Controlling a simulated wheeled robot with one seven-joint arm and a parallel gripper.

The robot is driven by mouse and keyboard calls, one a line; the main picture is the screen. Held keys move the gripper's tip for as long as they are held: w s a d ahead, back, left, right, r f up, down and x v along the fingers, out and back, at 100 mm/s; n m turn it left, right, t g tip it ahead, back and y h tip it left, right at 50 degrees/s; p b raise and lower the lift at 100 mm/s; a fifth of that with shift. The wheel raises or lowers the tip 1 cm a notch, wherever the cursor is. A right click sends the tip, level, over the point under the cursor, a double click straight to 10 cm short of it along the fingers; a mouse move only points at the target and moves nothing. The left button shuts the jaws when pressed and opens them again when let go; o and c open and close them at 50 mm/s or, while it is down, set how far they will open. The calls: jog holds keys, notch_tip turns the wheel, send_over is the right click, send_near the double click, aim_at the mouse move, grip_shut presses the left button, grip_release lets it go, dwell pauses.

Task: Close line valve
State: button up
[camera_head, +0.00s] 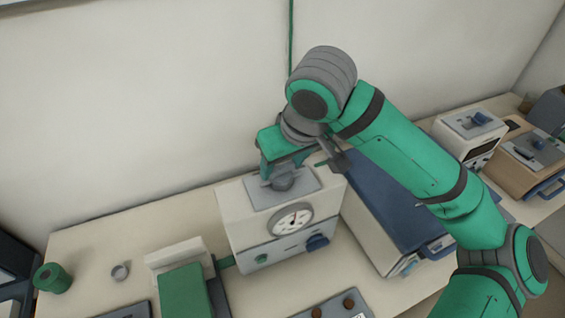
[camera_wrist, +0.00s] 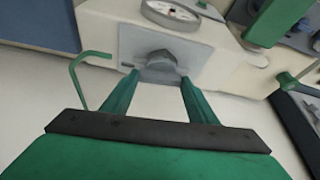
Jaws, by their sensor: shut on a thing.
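The line valve appears to be the grey knob (camera_head: 283,183) on a grey plate (camera_head: 262,196) on top of a white box (camera_head: 236,215) with a round gauge. My gripper (camera_head: 277,172) comes down over the knob from above and behind.
A blue-topped white furnace (camera_head: 395,200) stands right beside the gauge box. A green block (camera_head: 183,290) and a green spool (camera_head: 52,278) are at the left. A thin green line (camera_head: 291,35) runs down the wall. A bent green rod (camera_wrist: 76,80) is close to the fingers.

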jog(key=n+g+y, duration=0.1)
jog(key=n, duration=0.3)
jog(key=shift+w, duration=0.15)
jog(key=n+g+y, duration=0.1)
jog(key=n, duration=0.3)
jog(key=shift+w+d+n, duration=0.1)
jog(key=shift+w+n, duration=0.05)
jog(key=shift+n, duration=0.25)
jog(key=n+g, duration=0.1)
jog(key=n, duration=0.1)
jog(key=n+g, duration=0.1)
jog(key=n, duration=0.2)
jog(key=shift+w+r+g, duration=0.1)
jog(key=shift+w+g, duration=0.1)
jog(key=shift+g, duration=0.1)
jog(key=shift+w+n+g, duration=0.1)
jog(key=shift+n+g, duration=0.3)
jog(key=shift+n, duration=1.2)
jog(key=o, duration=1)
jog(key=shift+o, duration=0.2)
